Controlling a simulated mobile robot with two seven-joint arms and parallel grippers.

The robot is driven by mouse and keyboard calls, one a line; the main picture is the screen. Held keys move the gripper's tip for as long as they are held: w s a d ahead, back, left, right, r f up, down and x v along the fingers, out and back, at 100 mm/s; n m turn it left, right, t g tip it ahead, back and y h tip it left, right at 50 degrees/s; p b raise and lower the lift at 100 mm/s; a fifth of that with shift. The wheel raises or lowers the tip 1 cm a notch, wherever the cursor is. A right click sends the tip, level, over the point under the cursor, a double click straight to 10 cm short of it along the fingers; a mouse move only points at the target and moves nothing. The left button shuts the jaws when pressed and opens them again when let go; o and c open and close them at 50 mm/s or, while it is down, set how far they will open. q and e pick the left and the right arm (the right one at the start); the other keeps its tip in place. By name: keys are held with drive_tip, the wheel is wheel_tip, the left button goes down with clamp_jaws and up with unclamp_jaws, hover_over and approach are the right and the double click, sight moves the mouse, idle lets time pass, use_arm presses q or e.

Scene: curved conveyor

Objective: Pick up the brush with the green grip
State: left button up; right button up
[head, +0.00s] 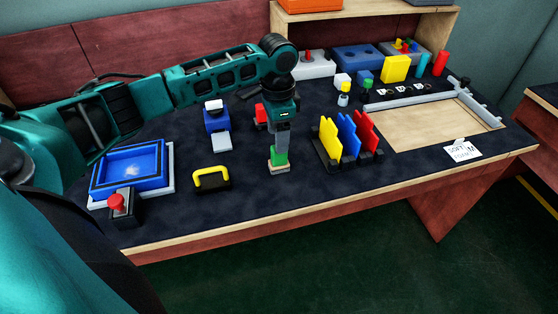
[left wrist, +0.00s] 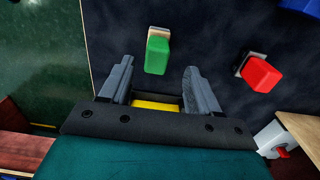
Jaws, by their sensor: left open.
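The brush with the green grip (head: 279,156) stands on the dark mat near the middle of the table, its pale base at the bottom. It also shows in the left wrist view (left wrist: 157,56), ahead of the gap between the fingers. My left gripper (head: 281,143) points down directly over the brush. My right gripper is not in view.
A red-gripped brush (left wrist: 262,74) stands to the right in the left wrist view. In the head view, a black block with a yellow handle (head: 211,179) lies left. A rack of coloured plates (head: 347,140) stands right. The mat in front is clear.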

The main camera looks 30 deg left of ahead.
use_arm(q)
drive_tip(key=f, duration=0.4)
drive_tip(key=f+b, duration=0.1)
drive_tip(key=f, duration=0.1)
drive_tip(key=shift+s+d, duration=0.1)
drive_tip(key=shift+d, duration=0.15)
drive_tip(key=shift+f, duration=0.3)
drive_tip(key=c, duration=1.1)
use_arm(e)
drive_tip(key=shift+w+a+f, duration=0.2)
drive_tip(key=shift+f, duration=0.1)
